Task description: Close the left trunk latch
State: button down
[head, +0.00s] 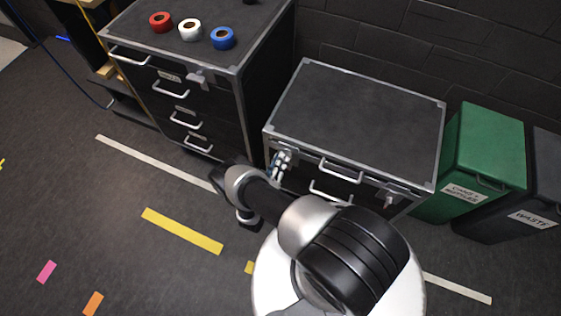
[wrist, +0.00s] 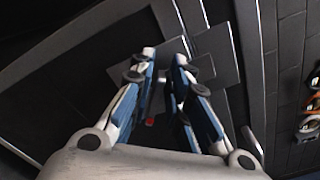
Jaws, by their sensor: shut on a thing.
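The trunk (head: 350,108) is a dark case with a grey metal-edged lid, standing right of centre in the head view; its lid lies down. My gripper (head: 283,157) is at the left part of the trunk's front, just under the lid edge. In the wrist view its two blue-and-white fingers (wrist: 165,65) are drawn close around part of the left latch, whose grey plates (wrist: 215,55) show beside and beyond the tips. The fingers hide most of the latch, so I cannot tell its exact position. The right latch (head: 390,200) shows on the trunk's front right.
The trunk's front handle (head: 340,171) is right of my gripper. A drawer cabinet (head: 240,75) with red (head: 160,21), white (head: 190,29) and blue (head: 222,38) tape rolls stands left. A green bin (head: 490,145) and a dark waste bin (head: 535,195) stand right. Floor at left is open.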

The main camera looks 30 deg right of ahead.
jog(key=shift+r, duration=0.1)
dwell(0.3)
jog(key=c, duration=1.8)
grip_release()
jog(key=shift+o, duration=0.2)
jog(key=v, duration=1.2)
